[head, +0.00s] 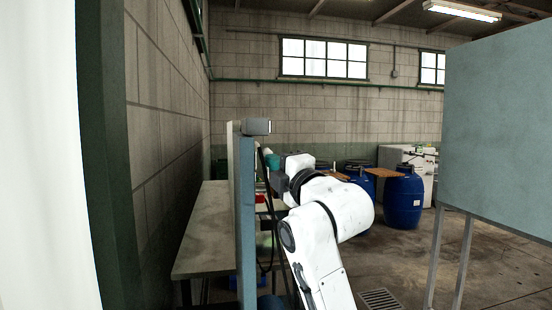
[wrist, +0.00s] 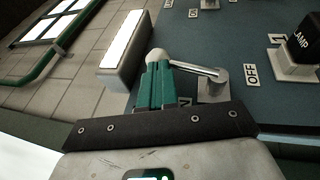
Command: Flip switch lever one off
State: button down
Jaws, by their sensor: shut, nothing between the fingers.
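The blue-grey switch panel (wrist: 240,110) fills the right of the wrist view. A metal lever (wrist: 196,70) runs from a round grey mount, left of an OFF label (wrist: 251,73), toward a pale round knob (wrist: 156,55). My gripper (wrist: 157,72) has its green fingers shut, with nothing held, right at the knob end of the lever. Whether they touch it I cannot tell. A second label by the mount, ending in N, is mostly hidden. In the head view the panel (head: 246,220) is edge-on, with my gripper (head: 272,162) close to its face; the lever is hidden there.
A grey box (wrist: 125,50) with a white face juts from the panel edge beside my fingers. A black LAMP block (wrist: 305,38) and a 1 label (wrist: 277,38) sit to the right. Blue barrels (head: 403,200) stand behind; a large board (head: 500,130) stands at right.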

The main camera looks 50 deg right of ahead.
jog(key=shift+m+g, duration=0.3)
jog(key=shift+g, duration=0.6)
jog(key=shift+w+d+r+p, duration=0.1)
jog(key=shift+w+d+p, duration=0.55)
jog(key=shift+w, duration=0.3)
jog(key=shift+w+d+r+p, duration=0.1)
jog(key=shift+w+d+p, duration=0.55)
jog(key=shift+w, duration=0.3)
jog(key=shift+w+d+f+m+g+y+p, duration=0.15)
jog(key=shift+w+d+f+g+p, duration=0.25)
jog(key=shift+w+f, duration=0.25)
jog(key=shift+w+d+f+m+g+y+p, duration=0.15)
jog(key=shift+w+d+f+g+p, duration=0.1)
jog(key=shift+w+d+f, duration=0.3)
jog(key=shift+w+a+f, duration=0.1)
